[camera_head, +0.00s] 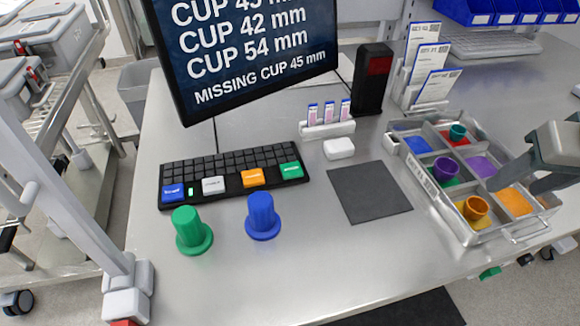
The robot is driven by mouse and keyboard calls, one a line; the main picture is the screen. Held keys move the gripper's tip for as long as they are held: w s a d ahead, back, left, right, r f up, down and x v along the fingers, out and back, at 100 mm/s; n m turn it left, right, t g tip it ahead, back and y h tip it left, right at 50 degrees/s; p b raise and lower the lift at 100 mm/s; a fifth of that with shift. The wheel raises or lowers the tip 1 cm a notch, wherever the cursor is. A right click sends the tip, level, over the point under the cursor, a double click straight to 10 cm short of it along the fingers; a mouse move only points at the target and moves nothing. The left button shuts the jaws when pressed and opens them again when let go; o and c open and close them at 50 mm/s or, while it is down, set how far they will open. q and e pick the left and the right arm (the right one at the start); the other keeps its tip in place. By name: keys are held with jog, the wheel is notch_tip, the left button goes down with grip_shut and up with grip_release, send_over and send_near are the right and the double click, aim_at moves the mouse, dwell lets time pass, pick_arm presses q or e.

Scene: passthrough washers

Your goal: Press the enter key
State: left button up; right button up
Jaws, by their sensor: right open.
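A black keyboard (232,165) lies on the metal table below the screen. Its front row has a large blue key (173,192), a white key (213,186), an orange key (253,178) and a green key (291,170). Their labels are too small to read surely, so I cannot tell which is enter. My right gripper (515,184) is open above the right side of the sorting tray, far to the right of the keyboard. It touches no key. My left gripper is not in view.
A green cup (191,231) and a blue cup (262,217) stand in front of the keyboard. The screen (250,50) reads "MISSING CUP 45 mm". A dark mat (368,192) and the sorting tray (437,202) with several cups lie to the right.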

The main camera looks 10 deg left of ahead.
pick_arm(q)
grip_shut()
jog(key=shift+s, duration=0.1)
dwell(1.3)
